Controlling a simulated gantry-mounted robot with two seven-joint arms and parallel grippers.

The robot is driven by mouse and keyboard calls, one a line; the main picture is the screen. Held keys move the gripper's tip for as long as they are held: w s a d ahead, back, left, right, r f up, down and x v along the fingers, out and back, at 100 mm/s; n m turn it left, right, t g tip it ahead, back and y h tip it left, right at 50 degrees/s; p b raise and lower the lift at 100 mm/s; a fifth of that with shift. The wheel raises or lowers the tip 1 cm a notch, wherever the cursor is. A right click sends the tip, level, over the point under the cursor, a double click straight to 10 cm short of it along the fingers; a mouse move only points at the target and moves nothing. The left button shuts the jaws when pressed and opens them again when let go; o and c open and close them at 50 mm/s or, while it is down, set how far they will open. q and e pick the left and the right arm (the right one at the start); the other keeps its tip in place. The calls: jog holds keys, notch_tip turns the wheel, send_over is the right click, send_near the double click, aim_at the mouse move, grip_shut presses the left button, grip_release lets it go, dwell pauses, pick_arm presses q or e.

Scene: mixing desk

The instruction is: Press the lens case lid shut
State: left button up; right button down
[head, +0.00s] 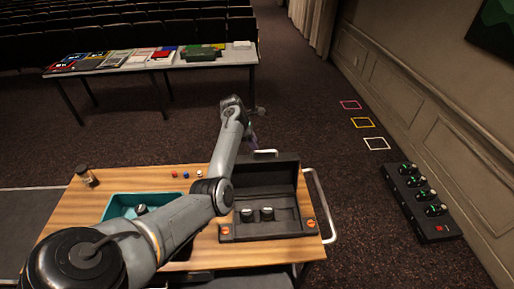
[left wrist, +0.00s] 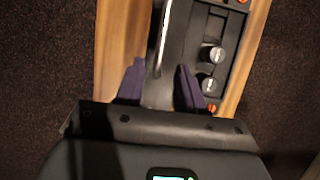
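The black lens case stands open on the wooden cart. Its lid (head: 265,177) is raised at the back, and its base (head: 283,226) holds two lenses (head: 257,214). The base also shows in the left wrist view (left wrist: 233,48), with the lenses to the right. My left gripper (head: 254,141) is behind and above the lid's top edge, partly hidden by my arm. In the left wrist view my left gripper (left wrist: 160,66) has its two purple fingers apart, with nothing clearly held between them. My right gripper is in neither view.
A teal tray (head: 118,202) lies left of the case, partly hidden by my arm. A small jar (head: 87,177) and several small coloured pieces (head: 186,174) stand on the cart (head: 140,179). A metal rail (head: 322,205) runs along its right side. A long table (head: 150,62) stands farther back.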

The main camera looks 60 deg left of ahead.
pick_arm(q)
jog(key=shift+x, duration=2.05)
grip_shut()
